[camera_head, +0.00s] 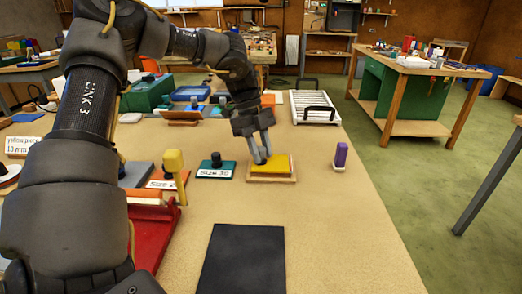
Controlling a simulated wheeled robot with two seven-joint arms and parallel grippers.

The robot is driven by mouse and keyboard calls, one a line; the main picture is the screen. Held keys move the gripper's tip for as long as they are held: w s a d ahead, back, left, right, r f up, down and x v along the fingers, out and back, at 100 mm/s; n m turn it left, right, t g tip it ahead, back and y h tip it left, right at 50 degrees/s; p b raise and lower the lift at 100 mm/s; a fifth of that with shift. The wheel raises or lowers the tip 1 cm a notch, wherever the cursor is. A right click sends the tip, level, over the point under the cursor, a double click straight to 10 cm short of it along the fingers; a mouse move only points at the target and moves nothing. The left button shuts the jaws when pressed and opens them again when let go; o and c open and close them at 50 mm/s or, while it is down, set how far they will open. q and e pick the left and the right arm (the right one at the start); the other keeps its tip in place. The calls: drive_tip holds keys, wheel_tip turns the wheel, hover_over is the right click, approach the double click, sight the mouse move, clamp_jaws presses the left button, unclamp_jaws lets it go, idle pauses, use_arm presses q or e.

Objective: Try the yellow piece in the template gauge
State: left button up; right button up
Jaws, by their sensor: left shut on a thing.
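The yellow piece (281,165) is a flat yellow plate on a light wooden base (258,179) in the middle of the bench. The base may be the template gauge; whether the piece sits in a recess or only on top cannot be told. My left gripper (261,158) reaches down from above and is shut on the yellow piece near its back left part. The fingers hide the exact place of the grip. My right gripper is not in view.
A teal plate with a dark knob (216,162) and a yellow-headed tool (174,162) stand left of the base. A purple item (341,155) stands at the right. A dark mat (243,262) lies in front, and a white rack (315,108) lies behind.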

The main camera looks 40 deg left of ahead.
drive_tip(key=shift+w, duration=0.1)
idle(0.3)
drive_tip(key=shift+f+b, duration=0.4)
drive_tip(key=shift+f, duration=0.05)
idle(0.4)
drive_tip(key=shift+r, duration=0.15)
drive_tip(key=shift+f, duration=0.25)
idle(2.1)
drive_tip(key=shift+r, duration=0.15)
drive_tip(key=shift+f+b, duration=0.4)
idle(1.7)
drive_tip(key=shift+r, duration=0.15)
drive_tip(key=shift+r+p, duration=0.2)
drive_tip(key=shift+p, duration=0.15)
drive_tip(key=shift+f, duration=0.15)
idle(1.3)
